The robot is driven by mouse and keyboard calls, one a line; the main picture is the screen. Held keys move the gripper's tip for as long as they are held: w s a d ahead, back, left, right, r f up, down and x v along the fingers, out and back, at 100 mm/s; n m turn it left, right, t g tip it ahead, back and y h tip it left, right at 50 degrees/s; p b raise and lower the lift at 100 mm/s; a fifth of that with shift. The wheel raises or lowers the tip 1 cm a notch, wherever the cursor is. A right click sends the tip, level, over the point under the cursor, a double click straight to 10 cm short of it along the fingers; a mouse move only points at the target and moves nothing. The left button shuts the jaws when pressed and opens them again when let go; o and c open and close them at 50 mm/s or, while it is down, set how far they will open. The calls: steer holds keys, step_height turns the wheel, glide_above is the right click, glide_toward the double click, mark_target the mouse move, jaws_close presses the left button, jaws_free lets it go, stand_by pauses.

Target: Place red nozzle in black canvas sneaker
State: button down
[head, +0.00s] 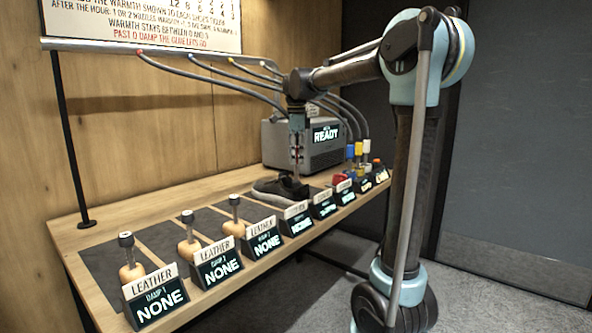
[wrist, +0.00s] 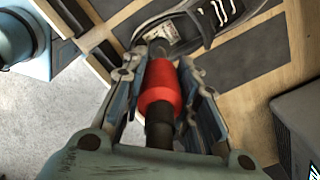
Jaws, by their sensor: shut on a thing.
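The black canvas sneaker (head: 270,190) lies on a dark mat on the bench, and part of it shows at the top of the wrist view (wrist: 222,20), with white laces and a pale label inside its opening. My gripper (head: 297,172) points down just above the sneaker in the head view. In the wrist view my gripper (wrist: 166,62) is shut around the red nozzle (wrist: 160,92), with a finger on each side. The nozzle's tip points toward the sneaker's opening. Whether the tip is inside the opening or above it, I cannot tell.
Several wooden posts with grey tops (head: 126,253) stand on the left mats behind signs such as the LEATHER sign (head: 152,282). A grey machine (head: 278,145) reading READY stands behind. Coloured nozzles (head: 362,152) crowd the right end. Hoses (head: 200,75) hang from the overhead rail (head: 130,46).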

mark_target(296, 166)
steer(key=shift+f, duration=1.9)
steer(key=c, duration=1.2)
jaws_free()
steer(key=shift+c, duration=0.2)
step_height(296, 166, up, 12)
steer(key=shift+r, duration=0.1)
steer(key=s+d+f+n+t, duration=0.1)
steer(key=s+d+f+n, duration=0.8)
steer(key=s+d+f, duration=0.7)
steer(key=s+d+f+n, duration=0.2)
steer(key=s+f+n, duration=0.2)
steer(key=s+f, duration=0.4)
steer(key=s+d+f+n+t, duration=0.1)
steer(key=s+d+f+n, duration=0.2)
steer(key=s+f, duration=0.4)
step_height(296, 166, down, 4)
steer(key=shift+s+d+f+n, duration=0.1)
steer(key=shift+s+d+n, duration=0.1)
steer(key=shift+s+n, duration=0.25)
